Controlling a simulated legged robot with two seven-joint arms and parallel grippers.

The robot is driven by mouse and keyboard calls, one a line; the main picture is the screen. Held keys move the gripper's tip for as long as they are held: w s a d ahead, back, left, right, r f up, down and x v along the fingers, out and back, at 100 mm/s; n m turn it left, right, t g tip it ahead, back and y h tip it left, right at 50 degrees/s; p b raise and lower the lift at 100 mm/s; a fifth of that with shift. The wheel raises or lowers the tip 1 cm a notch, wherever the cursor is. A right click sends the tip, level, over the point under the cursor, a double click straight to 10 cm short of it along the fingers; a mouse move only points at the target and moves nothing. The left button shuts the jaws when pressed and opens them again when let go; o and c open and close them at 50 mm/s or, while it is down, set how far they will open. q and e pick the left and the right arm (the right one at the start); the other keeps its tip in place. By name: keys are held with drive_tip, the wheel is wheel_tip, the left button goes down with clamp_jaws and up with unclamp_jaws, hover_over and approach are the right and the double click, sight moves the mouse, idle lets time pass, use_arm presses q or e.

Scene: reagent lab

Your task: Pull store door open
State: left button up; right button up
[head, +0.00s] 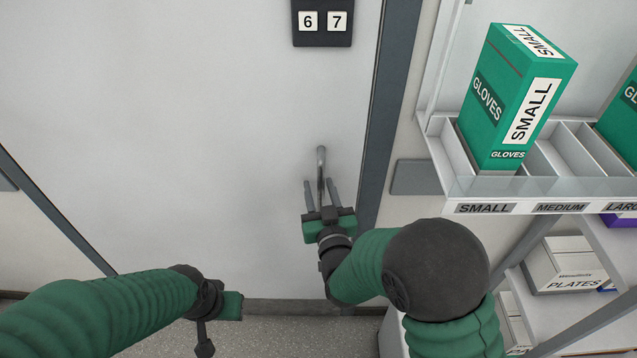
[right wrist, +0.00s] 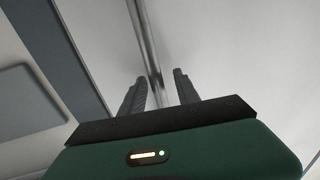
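The store door (head: 200,110) is a flat pale grey panel, and it looks closed against its dark grey frame (head: 385,110). A slim metal door handle (head: 321,160) stands out near its right edge; the bar also shows in the right wrist view (right wrist: 148,42). My right gripper (head: 322,190) is at the handle with its two dark fingers apart. The bar runs between the fingers, with a gap visible on each side in the right wrist view (right wrist: 160,88). My left gripper (head: 230,306) is low in front of the door, away from the handle; its fingers cannot be made out.
To the right, a shelf (head: 465,186) holds green glove boxes (head: 510,95), with plate boxes (head: 568,268) below. A grey plate (head: 415,177) is on the wall between.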

drive_tip(key=shift+c, duration=0.4)
drive_tip(key=shift+w+d+f, duration=0.1)
drive_tip(key=shift+d, duration=0.05)
drive_tip(key=c, duration=0.7)
clamp_jaws()
